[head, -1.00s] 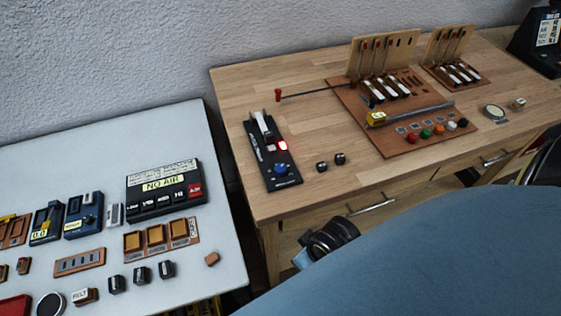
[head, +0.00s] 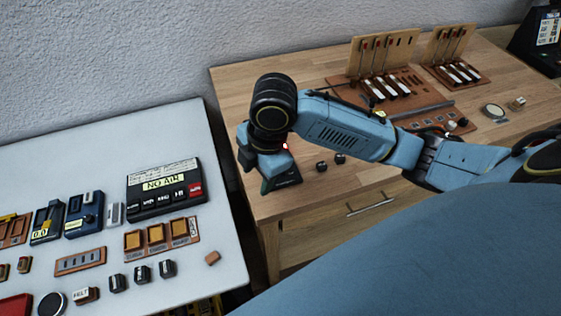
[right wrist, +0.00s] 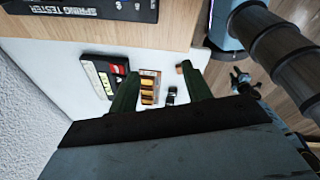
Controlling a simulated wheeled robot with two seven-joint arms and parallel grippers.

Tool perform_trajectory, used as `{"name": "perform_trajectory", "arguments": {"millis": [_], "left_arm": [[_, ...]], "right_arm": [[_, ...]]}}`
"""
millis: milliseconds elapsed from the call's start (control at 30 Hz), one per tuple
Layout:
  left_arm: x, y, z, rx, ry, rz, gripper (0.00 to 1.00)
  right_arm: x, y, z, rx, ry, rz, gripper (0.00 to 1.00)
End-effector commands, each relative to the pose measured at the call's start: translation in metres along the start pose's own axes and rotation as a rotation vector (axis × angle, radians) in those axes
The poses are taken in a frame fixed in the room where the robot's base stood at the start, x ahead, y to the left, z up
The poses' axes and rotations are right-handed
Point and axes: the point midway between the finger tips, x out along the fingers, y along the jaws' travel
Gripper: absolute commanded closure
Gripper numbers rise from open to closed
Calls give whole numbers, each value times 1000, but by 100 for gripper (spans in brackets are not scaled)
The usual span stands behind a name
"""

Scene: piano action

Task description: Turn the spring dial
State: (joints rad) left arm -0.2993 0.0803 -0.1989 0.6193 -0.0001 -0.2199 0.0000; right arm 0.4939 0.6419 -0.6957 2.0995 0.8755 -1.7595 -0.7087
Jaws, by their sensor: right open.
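The spring tester (head: 289,182) is a narrow black unit on the wooden desk, mostly hidden behind my right arm in the head view. Its lettered end (right wrist: 80,9) shows at the top of the right wrist view. The blue spring dial is hidden in the head view and outside the right wrist view. My right gripper (head: 265,187) is over the near-left part of the tester. Its two green fingers stand apart with nothing between them in the right wrist view (right wrist: 160,72). I cannot tell whether it touches the tester. My left gripper is not in view.
Two small black blocks (head: 331,162) lie right of the tester. A brown board with key levers (head: 395,90) is behind my arm. A gap separates the tables.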

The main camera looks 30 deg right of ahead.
Motion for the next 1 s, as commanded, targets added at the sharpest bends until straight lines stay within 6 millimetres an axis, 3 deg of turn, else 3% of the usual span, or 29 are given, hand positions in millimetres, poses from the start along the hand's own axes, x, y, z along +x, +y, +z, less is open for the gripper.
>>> {"name": "perform_trajectory", "arguments": {"millis": [33, 200, 300, 467, 667, 1000], "left_arm": [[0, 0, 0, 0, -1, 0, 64], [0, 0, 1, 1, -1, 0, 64], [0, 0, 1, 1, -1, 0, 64], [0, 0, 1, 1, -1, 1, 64], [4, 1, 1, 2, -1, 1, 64], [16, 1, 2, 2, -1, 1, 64]], "right_arm": [[-13, 13, 14, -55, -40, -12, 51], [-49, 32, 48, -193, -109, -88, 51], [-65, 38, 62, -233, -128, -119, 51], [-76, 42, 72, -261, -138, -146, 51], [-56, 38, 76, -265, -136, -153, 51], [15, 29, 87, -265, -136, -150, 51]]}}
